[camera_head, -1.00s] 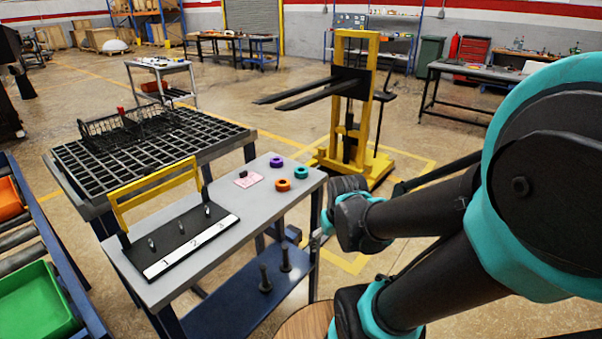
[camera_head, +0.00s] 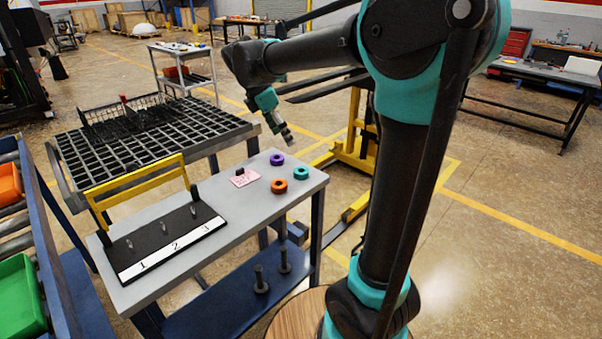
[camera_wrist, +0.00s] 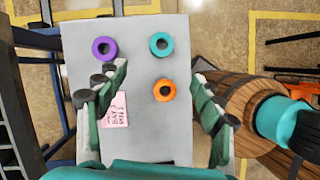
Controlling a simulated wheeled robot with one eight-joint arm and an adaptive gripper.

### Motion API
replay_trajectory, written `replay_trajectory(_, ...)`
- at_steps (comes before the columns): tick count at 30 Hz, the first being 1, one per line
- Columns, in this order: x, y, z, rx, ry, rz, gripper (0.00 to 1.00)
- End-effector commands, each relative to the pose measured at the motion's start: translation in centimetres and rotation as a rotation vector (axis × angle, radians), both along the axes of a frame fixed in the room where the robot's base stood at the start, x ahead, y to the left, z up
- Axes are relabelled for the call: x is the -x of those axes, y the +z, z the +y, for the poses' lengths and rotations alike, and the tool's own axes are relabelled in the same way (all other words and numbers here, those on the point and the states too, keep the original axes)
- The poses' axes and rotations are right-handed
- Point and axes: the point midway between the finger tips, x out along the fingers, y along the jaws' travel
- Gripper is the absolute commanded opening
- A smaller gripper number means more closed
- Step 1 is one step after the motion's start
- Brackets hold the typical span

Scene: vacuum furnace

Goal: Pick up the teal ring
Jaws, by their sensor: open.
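The teal ring (camera_head: 301,173) lies flat on the grey table top near its right end. In the wrist view the teal ring (camera_wrist: 161,44) is at the upper middle, beyond the fingertips. An orange ring (camera_head: 279,186) and a purple ring (camera_head: 277,160) lie close by; the orange ring (camera_wrist: 164,90) shows between my fingers in the wrist view, and the purple ring (camera_wrist: 104,48) is at upper left. My gripper (camera_wrist: 160,82) is open and empty above the table. In the head view my gripper (camera_head: 286,134) hangs above and behind the rings.
The grey table (camera_head: 160,285) also holds a black board (camera_head: 170,240) with pegs numbered 1 to 3, a yellow frame (camera_head: 140,185) and a pink note (camera_head: 244,177). A dark grate (camera_head: 150,140) stands behind. A yellow lift (camera_head: 352,150) is behind the rings.

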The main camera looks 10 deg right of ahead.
Motion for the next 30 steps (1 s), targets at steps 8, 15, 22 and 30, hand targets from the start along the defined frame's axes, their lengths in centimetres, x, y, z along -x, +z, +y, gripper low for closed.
replay_trajectory(8, -0.7, -5.3, -2.1, -0.001, -0.004, -0.001, 0.68)
replay_trajectory(15, -1.1, -8.6, -3.4, -0.002, -0.003, -0.002, 0.68)
replay_trajectory(22, -1.2, -9.9, -4.1, -0.002, -0.003, -0.002, 0.68)
replay_trajectory(30, -1.6, -13.2, -5.8, -0.001, -0.004, -0.001, 0.68)
